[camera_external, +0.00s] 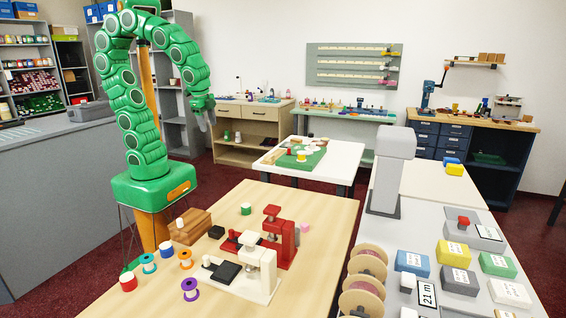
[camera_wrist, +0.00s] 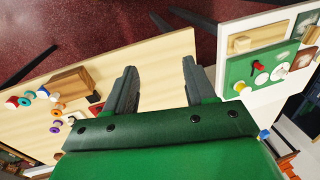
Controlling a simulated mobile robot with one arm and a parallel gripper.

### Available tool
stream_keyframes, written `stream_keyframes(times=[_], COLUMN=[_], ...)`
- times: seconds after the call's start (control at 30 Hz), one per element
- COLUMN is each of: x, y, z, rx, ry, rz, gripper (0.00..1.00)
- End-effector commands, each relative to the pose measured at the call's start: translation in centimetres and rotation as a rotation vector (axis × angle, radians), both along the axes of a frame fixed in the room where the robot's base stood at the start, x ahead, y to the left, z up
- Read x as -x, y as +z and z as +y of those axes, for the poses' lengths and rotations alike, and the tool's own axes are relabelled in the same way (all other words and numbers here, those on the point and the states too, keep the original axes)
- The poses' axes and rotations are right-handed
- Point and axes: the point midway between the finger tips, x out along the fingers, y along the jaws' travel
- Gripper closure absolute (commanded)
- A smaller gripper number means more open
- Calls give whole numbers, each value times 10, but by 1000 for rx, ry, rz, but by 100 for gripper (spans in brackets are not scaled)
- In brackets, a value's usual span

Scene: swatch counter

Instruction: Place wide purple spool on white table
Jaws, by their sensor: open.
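A purple spool (camera_external: 189,288) with wide flanges and a pale middle stands on the wooden table (camera_external: 318,222) at the front. It also shows small in the wrist view (camera_wrist: 55,130), at the left. The white table (camera_external: 345,155) stands behind the wooden one, and its bare white edge shows at the upper right of the wrist view (camera_wrist: 228,38). My gripper (camera_external: 206,122) hangs in the air, above and behind the wooden table's left side, away from the spool. In the wrist view my gripper (camera_wrist: 160,72) has its fingers wide apart with nothing between them.
An orange spool (camera_external: 185,259), a teal spool (camera_external: 148,263) and a red-and-white spool (camera_external: 128,282) stand near the purple one. Red (camera_external: 280,236) and white (camera_external: 255,270) machines stand to its right.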

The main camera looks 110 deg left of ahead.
Motion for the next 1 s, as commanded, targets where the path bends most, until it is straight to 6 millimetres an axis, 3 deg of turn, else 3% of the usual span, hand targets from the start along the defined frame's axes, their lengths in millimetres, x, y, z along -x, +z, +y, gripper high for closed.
stream_keyframes(times=[0.23,0.47,0.77,1.0], x=[-34,-66,-118,-173], y=[5,5,2,-7], z=[23,10,-37,-101], rx=[-47,-38,11,73], ry=[-29,-78,-167,-255], rz=[-33,-46,-56,-60], gripper=[45,45,45,45])
